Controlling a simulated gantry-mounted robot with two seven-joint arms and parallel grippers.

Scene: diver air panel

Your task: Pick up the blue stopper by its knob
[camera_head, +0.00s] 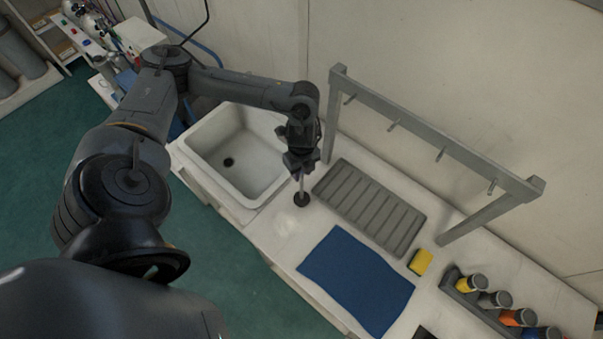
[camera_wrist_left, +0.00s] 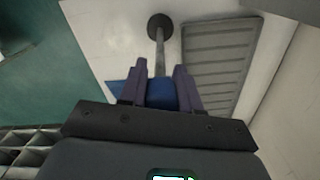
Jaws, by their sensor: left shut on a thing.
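My left gripper (camera_head: 301,168) is shut on a thin grey rod (camera_head: 301,183) over the counter, just right of the sink. The rod ends below in a dark round disc (camera_head: 302,199); I cannot tell whether the disc touches the counter. The left wrist view shows my left gripper (camera_wrist_left: 161,84) with the rod (camera_wrist_left: 160,50) and dark disc (camera_wrist_left: 160,27) beyond the fingers. Blue shows between the fingers; I cannot tell whether it is the mat or part of the held thing. The blue stopper (camera_head: 547,333) appears in a rack at the lower right, partly cut off. My right gripper is out of view.
A white sink (camera_head: 190,157), a grey ribbed drying tray (camera_head: 325,188), a blue mat (camera_head: 358,280) and a yellow sponge (camera_head: 420,262) occupy the counter. A grey hook rail (camera_head: 435,137) stands behind. Yellow, grey and orange pieces (camera_head: 512,317) share the rack with the blue one.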

